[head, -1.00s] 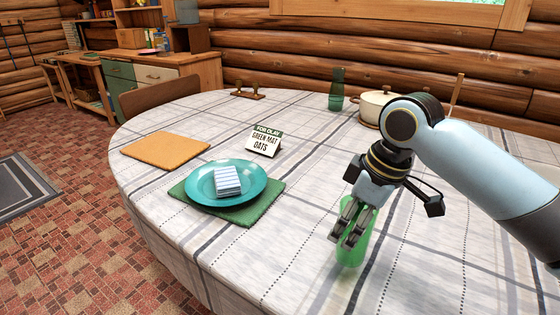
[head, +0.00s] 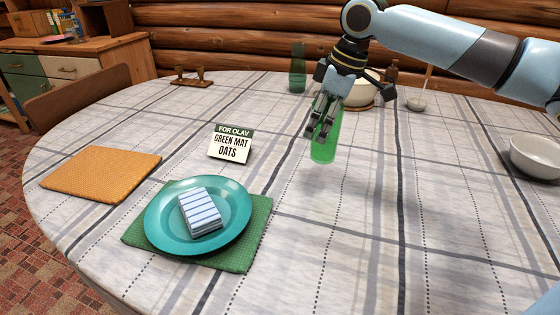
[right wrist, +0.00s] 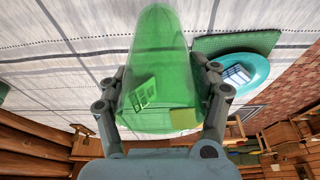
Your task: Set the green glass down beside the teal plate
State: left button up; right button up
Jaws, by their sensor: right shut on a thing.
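The green glass (head: 324,148) is upright in my right gripper (head: 322,122), to the right of the card and up and right of the teal plate. My right gripper is shut on it. In the right wrist view the see-through glass (right wrist: 158,60) fills the middle, between the fingers. A shadow on the cloth suggests it is held above the table. The teal plate (head: 168,222) lies on a green mat (head: 257,235) at the front left, with a folded striped cloth (head: 200,212) on it. It also shows in the right wrist view (right wrist: 258,66). My left gripper is not in view.
An orange mat (head: 100,173) lies at the left. The cloth right of the green mat is clear.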

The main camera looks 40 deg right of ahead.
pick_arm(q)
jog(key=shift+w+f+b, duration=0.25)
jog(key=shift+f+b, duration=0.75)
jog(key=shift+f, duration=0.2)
pick_arm(e)
jog(key=shift+w+a+f, duration=0.8)
jog(key=shift+w+f, duration=0.45)
jog(key=shift+f, duration=0.3)
jog(key=shift+w+a+f, duration=0.85)
jog(key=shift+w+f, duration=0.4)
jog(key=shift+f, duration=0.35)
jog(key=shift+w+a+f, duration=0.8)
jog(key=shift+w+f, duration=0.45)
jog(key=shift+f, duration=0.3)
jog(key=o, duration=1.4)
jog(key=shift+f, duration=0.1)
jog(key=shift+o, duration=0.2)
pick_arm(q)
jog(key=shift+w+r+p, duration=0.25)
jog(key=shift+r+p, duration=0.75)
pick_arm(e)
jog(key=v, duration=1.2)
jog(key=shift+s+a, duration=0.1)
